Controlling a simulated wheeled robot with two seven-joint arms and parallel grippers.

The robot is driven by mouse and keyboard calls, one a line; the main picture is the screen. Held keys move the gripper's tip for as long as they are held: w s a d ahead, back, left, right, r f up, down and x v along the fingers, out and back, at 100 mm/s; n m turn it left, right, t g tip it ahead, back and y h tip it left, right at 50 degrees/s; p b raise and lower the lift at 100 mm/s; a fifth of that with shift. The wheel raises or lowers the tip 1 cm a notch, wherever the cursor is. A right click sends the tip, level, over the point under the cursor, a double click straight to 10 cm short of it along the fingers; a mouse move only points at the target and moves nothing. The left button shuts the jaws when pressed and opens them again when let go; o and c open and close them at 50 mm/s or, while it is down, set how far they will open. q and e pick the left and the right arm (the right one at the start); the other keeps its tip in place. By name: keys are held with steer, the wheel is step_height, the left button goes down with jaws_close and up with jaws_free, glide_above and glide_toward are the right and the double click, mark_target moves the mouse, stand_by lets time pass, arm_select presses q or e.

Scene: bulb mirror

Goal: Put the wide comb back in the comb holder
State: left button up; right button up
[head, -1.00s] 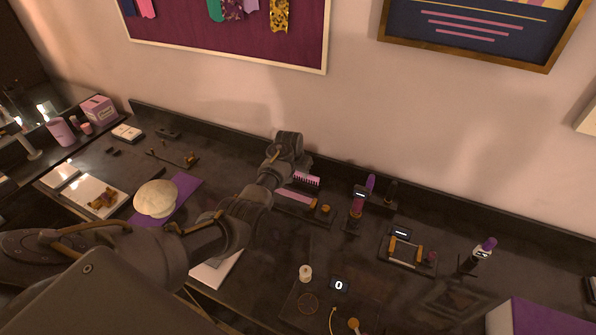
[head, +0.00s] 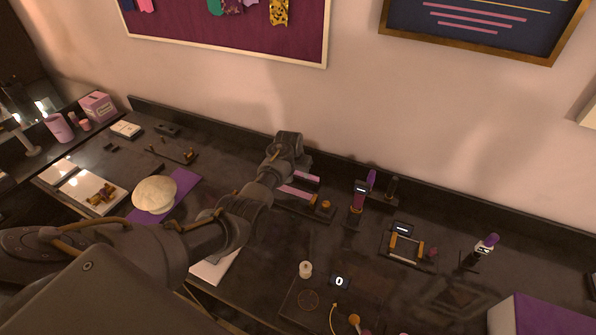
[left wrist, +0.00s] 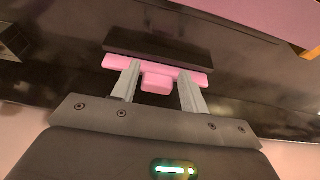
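The wide comb (left wrist: 196,76) is a pink bar with a short block-like grip. In the head view the pink comb (head: 307,178) is at the dark comb holder (head: 312,213), partly hidden by my left arm, and its teeth do not show. In the left wrist view a dark bar of the holder (left wrist: 160,47) runs along the comb. My left gripper (left wrist: 157,74) has its fingers on either side of the comb's grip, with narrow gaps showing. In the head view its fingers are mostly hidden behind the wrist (head: 289,146). My right gripper is not in view.
A pink strip (head: 298,193) lies in front of the comb. Purple-topped items (head: 358,196) stand right of the holder. A beige round puff (head: 154,195) on a purple cloth lies left. The wall is close behind.

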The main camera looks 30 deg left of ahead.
arm_select(q)
steer(key=o, duration=0.3)
steer(key=b+v, duration=0.1)
steer(key=v, duration=0.9)
steer(key=shift+r, duration=0.35)
steer(key=shift+s, duration=0.15)
